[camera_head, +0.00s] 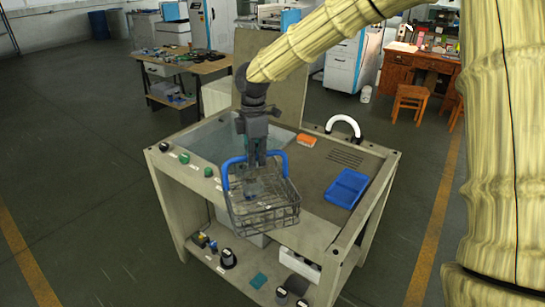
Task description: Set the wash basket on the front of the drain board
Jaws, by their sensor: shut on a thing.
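The wash basket (264,214) is a dark wire basket with a blue arched handle (226,174). My gripper (256,170) points down and is shut on the basket at the handle. The basket hangs roughly level over the front part of the bench, and I cannot tell whether its bottom touches anything. The drain board (318,178) seems to be the brownish-grey top on the right, with dark slots toward its back right. The basket and gripper hide part of its front and left.
A blue tray (347,188) lies on the right of the top, and an orange block (306,140) at the back. A white arched pipe (344,122) stands behind. A greyish sheet or basin (205,143) is at left, with green knobs (183,158) along the edge. Small items fill the lower shelf.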

